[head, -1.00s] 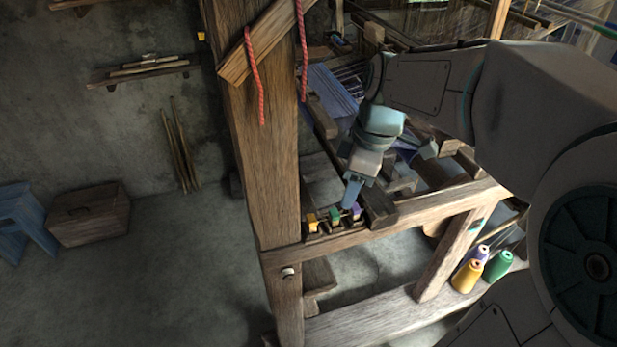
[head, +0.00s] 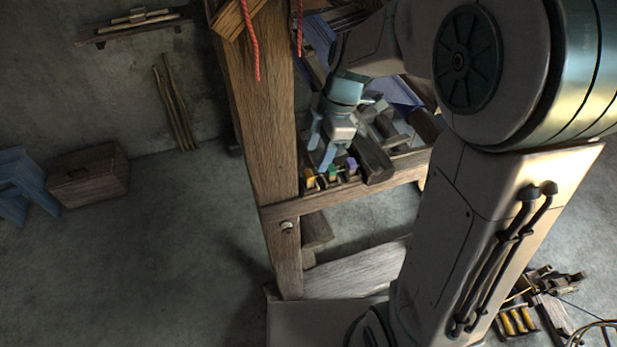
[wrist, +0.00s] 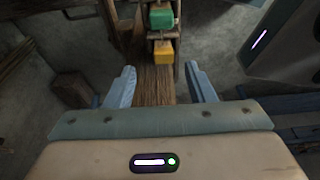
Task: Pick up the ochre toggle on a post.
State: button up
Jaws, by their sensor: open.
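The ochre toggle (head: 310,179) is a small block at the left end of a short row on the loom's wooden rail. The green toggle (head: 333,172) and the purple toggle (head: 351,165) stand to its right. My gripper (head: 321,148) is open and empty, just above the row near the ochre and green toggles. In the wrist view, the ochre toggle (wrist: 163,53) lies ahead of the gap between my open fingers (wrist: 160,72), roughly centred. The green toggle (wrist: 160,17) is farther beyond it. The post under the ochre toggle is not clearly visible.
A thick upright loom post (head: 262,130) stands close left of the toggles, with red cords (head: 250,40) hanging by it. Wooden loom beams lie behind and right of the row.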

aim_at(309, 173)
jog(key=shift+s+p+x, duration=0.15)
jog(key=shift+p+x, duration=0.15)
jog(key=shift+x, duration=1.05)
jog(key=shift+s+p+x, duration=0.15)
jog(key=shift+p+x, duration=0.1)
jog(key=shift+x, duration=1.1)
jog(key=shift+a, duration=0.2)
jog(key=c, duration=1.1)
